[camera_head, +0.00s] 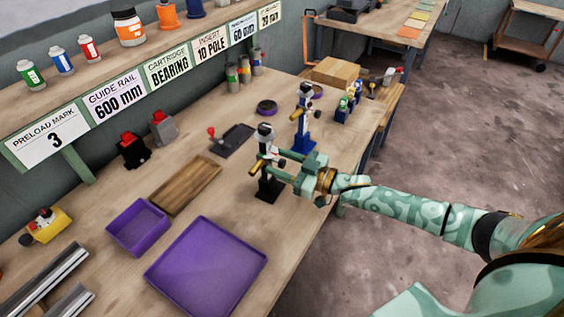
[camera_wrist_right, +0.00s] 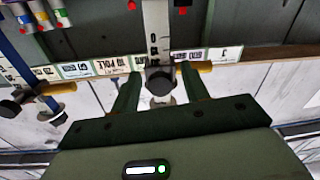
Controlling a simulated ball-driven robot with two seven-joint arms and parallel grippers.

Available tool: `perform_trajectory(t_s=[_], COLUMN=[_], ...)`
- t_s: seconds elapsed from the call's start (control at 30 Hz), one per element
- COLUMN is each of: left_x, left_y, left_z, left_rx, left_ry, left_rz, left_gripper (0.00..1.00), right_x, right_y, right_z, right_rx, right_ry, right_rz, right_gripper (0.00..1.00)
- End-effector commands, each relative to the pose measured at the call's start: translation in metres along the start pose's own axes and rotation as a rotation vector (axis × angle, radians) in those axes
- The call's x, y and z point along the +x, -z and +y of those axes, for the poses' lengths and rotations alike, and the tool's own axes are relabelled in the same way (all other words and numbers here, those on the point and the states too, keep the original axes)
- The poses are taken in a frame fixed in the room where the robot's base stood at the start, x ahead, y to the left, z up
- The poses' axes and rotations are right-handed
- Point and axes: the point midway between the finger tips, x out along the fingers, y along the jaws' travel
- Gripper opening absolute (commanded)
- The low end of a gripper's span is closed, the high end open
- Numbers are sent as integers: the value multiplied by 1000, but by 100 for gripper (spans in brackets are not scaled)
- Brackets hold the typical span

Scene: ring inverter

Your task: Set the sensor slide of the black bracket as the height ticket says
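The black bracket (camera_head: 268,188) stands upright near the bench's front edge, with its sensor slide (camera_head: 258,166) on the post. My right gripper (camera_head: 283,167) is at the slide's height, reaching in from the right. In the right wrist view, the fingers of this gripper (camera_wrist_right: 160,80) are apart on either side of the slide's dark round knob (camera_wrist_right: 160,84); contact cannot be told. The white scale (camera_wrist_right: 155,30) shows behind it, its marks too small to read surely. Among the shelf tickets, one reads 60 mm (camera_head: 242,30) and one seemingly 25 mm (camera_head: 269,15); their small headings are unclear. My left gripper is out of view.
A blue bracket (camera_head: 304,138) stands just behind the black one. A black plate with a red-knobbed lever (camera_head: 233,140), a wooden tray (camera_head: 187,187) and purple trays (camera_head: 207,268) lie to the left. A cardboard box (camera_head: 336,72) is at the far end.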

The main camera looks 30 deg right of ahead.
Motion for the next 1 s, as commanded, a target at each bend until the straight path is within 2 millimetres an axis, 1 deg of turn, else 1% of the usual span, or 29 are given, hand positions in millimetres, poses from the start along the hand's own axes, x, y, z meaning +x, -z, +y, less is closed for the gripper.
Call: perform_trajectory(t_s=[0.33, 0.47, 0.57, 0.8, 0.9, 1.0], left_x=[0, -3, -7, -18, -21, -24], left_y=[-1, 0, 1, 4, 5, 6], left_z=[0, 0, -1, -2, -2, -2], left_rx=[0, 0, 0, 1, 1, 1], left_ry=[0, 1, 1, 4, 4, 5], left_rz=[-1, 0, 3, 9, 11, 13], left_gripper=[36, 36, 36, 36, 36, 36], right_x=[-1, -12, -32, -98, -123, -142], right_y=[0, 0, 1, 0, 1, 1], right_z=[0, 0, 0, 0, 0, 0], right_rx=[0, 0, 0, 2, 1, 1], right_ry=[0, -1, 0, 1, 0, 1], right_rz=[0, -2, -4, -6, -5, -3], right_gripper=[45, 45, 45, 45, 45, 45])
